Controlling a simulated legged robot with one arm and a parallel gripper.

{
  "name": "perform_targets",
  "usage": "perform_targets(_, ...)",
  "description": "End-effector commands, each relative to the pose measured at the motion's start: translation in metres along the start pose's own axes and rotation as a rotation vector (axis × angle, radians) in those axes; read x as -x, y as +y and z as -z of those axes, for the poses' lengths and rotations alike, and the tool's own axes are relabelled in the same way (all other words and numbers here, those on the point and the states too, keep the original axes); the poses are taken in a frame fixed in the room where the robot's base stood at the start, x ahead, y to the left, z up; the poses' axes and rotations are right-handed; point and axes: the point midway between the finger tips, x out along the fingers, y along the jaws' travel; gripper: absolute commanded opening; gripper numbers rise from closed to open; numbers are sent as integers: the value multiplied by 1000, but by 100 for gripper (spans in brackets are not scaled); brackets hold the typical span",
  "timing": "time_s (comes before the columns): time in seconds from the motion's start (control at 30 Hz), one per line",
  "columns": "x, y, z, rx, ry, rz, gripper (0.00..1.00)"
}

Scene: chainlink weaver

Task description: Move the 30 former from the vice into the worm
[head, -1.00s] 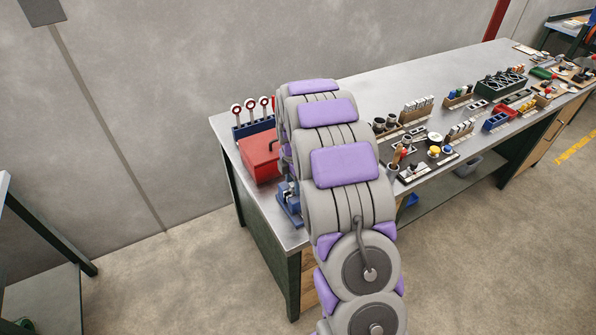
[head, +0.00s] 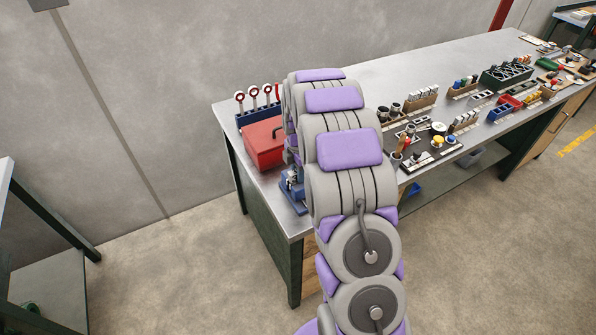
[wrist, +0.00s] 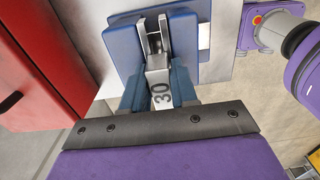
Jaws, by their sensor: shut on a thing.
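The 30 former (wrist: 161,94) is a pale block marked "30" in the wrist view. My gripper (wrist: 158,82) has its blue-grey fingers shut on both sides of it. The blue vice (wrist: 182,37) is just beyond, with metal jaws around a slot in line with the former. I cannot tell whether the former's far end is still between those jaws. In the head view the vice (head: 292,190) shows partly at the bench's near left end; my arm hides the gripper and former. I cannot pick out the worm.
A red toolbox (head: 264,145) stands close beside the vice, and also fills the left of the wrist view (wrist: 40,70). Red-ringed tools in a blue rack (head: 255,105) stand behind it. Several small parts and holders cover the metal bench (head: 400,72) to the right.

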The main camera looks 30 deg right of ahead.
Motion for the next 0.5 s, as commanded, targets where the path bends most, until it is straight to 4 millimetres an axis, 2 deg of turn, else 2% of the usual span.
perform_targets(0.27,16,1,1,1,-3,-2,4)
perform_targets(0.5,45,1,7,1,-7,-1,4)
